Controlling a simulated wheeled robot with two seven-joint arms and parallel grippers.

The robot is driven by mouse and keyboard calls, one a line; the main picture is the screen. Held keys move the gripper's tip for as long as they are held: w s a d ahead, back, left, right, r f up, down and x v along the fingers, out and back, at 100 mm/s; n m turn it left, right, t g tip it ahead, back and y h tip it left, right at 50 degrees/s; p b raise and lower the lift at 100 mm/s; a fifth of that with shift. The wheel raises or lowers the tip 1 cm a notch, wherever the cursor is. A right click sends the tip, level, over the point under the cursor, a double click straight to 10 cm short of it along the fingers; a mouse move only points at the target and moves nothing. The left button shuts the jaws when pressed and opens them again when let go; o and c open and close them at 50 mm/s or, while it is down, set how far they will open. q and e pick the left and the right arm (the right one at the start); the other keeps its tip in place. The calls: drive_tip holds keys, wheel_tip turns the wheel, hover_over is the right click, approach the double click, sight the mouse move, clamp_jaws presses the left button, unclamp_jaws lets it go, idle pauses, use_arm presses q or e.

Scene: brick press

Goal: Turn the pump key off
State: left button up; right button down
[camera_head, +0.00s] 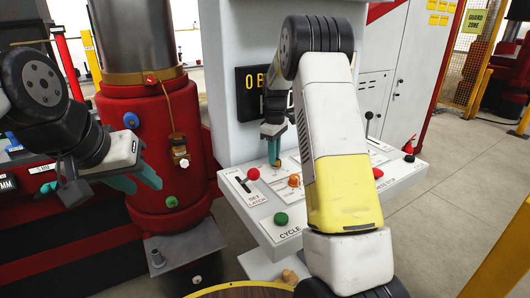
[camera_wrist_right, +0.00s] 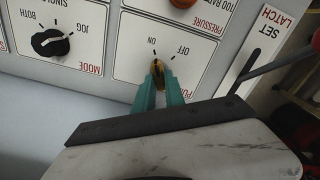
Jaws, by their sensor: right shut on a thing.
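The pump key (camera_wrist_right: 157,70) is a small brass-yellow key on a white panel plate marked ON and OFF. In the right wrist view its tip points up, close to the ON mark and away from OFF. My right gripper (camera_wrist_right: 159,88) is shut on the key, with its teal fingers on both sides. In the head view my right gripper (camera_head: 274,152) reaches down to the control panel (camera_head: 246,207), and my forearm hides part of it. My left gripper (camera_head: 138,180) hangs empty at the left before the red cylinder, its teal fingers apart.
A red press cylinder (camera_head: 150,130) stands left of the panel. Open floor lies to the right.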

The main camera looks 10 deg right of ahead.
drive_tip(key=shift+m, duration=0.3)
drive_tip(key=m, duration=0.5)
drive_tip(key=shift+w+d+m, duration=0.1)
drive_tip(key=shift+m, duration=0.2)
drive_tip(key=m, duration=0.5)
drive_tip(key=shift+d+m, duration=0.15)
drive_tip(key=shift+m, duration=0.15)
drive_tip(key=c, duration=1.4)
unclamp_jaws()
wheel_tip(320, 180, up, 8)
drive_tip(key=shift+f, duration=0.25)
drive_tip(key=shift+r, duration=0.15)
